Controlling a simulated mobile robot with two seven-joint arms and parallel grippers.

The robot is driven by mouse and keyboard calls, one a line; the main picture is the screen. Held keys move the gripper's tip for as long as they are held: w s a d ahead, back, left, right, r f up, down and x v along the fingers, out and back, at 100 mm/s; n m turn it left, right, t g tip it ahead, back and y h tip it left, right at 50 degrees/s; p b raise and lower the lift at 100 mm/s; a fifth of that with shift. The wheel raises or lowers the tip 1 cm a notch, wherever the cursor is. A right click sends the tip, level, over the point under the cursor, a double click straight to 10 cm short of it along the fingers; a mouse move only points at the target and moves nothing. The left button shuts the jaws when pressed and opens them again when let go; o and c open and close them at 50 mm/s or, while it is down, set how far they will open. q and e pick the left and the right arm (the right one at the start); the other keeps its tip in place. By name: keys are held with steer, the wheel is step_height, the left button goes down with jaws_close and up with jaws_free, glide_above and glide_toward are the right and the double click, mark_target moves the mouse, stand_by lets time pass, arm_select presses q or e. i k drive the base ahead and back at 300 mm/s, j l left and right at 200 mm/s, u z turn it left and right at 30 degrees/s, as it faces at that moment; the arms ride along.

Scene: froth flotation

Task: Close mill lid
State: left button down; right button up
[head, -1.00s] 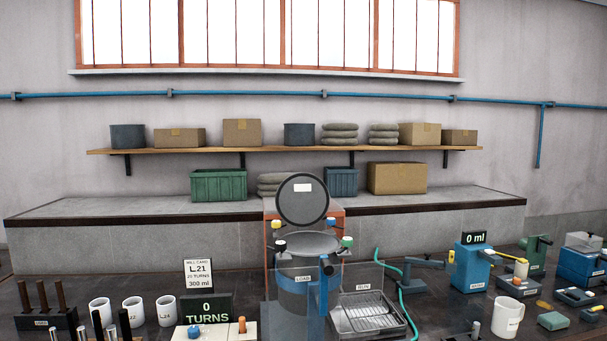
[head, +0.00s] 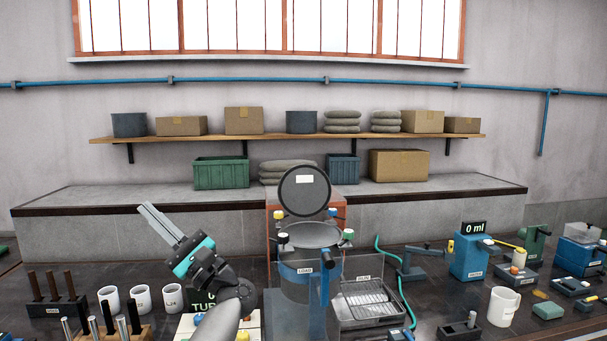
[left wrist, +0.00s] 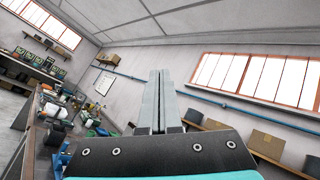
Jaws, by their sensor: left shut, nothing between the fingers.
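The mill (head: 300,272) stands at the middle of the bench in the head view, with a blue band and a LOAD label. Its round dark lid (head: 304,192) stands up open behind the mouth (head: 309,236), a pale label on its face. Several clamps with coloured knobs sit around the rim. My left gripper (head: 152,219) is raised left of the mill, apart from the lid, its fingers shut and empty and pointing up and left. The left wrist view shows the same shut fingers (left wrist: 158,100) against the wall. My right gripper is not in view.
White mugs (head: 141,298) and a rack of dark rods (head: 52,300) stand at the left. A metal tray (head: 370,307) sits right of the mill, with a green hose (head: 400,290) beside it. A blue device (head: 468,258) showing 0 ml stands further right.

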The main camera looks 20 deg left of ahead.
mark_target(305, 191)
steer(key=i, duration=2)
